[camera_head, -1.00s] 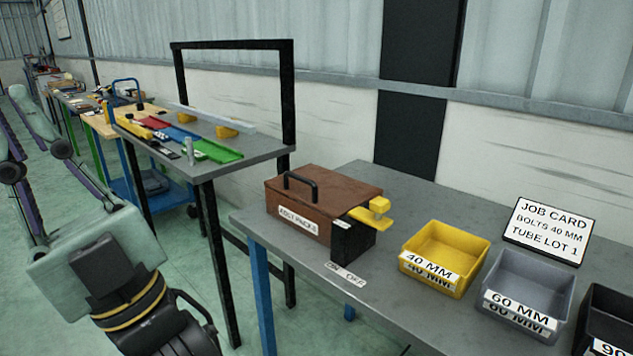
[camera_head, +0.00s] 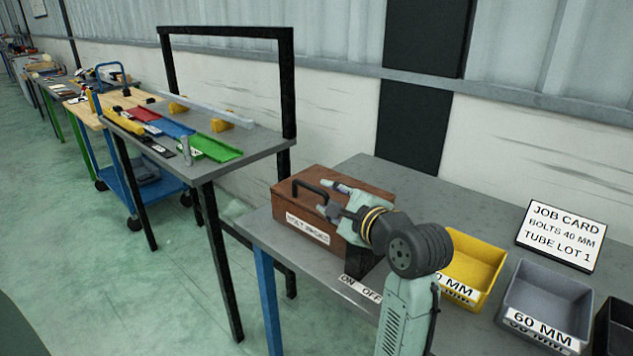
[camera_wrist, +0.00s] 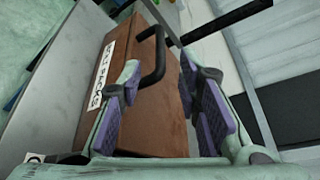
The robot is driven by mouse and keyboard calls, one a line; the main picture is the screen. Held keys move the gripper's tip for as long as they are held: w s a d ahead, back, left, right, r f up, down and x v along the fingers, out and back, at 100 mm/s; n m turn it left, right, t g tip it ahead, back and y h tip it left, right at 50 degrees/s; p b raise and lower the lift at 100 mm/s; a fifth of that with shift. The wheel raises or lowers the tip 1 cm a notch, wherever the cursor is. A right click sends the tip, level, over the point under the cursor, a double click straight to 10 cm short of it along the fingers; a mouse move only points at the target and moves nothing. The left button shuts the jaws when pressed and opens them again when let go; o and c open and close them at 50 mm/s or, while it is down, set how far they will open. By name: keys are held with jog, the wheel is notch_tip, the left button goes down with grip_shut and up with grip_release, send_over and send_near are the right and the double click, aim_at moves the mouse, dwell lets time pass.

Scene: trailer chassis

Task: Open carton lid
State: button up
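The carton is a brown box (camera_head: 285,205) with a white label on its front, standing on the grey bench. Its lid looks closed. A black bar handle (camera_head: 310,186) stands on its top near the front left. My gripper (camera_head: 331,199) is over the box, just right of the handle. In the wrist view the open gripper (camera_wrist: 158,72) has one purple-padded finger on each side of the black handle (camera_wrist: 153,58), which lies ahead between them. I cannot tell whether a finger touches it. The brown surface (camera_wrist: 158,115) shows between the fingers. My arm hides the box's right part.
A yellow bin (camera_head: 478,262) and a grey bin (camera_head: 548,295) stand right of my arm. A job card (camera_head: 561,235) is behind them. An ON/OFF label (camera_head: 360,289) lies at the bench's front edge. Another bench (camera_head: 245,143) with a black frame stands to the left.

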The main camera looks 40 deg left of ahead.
aim_at(313, 189)
jog(key=p+x, duration=0.2)
jog(key=x, duration=0.8)
jog(key=shift+c, duration=0.2)
grip_shut()
dwell(0.5)
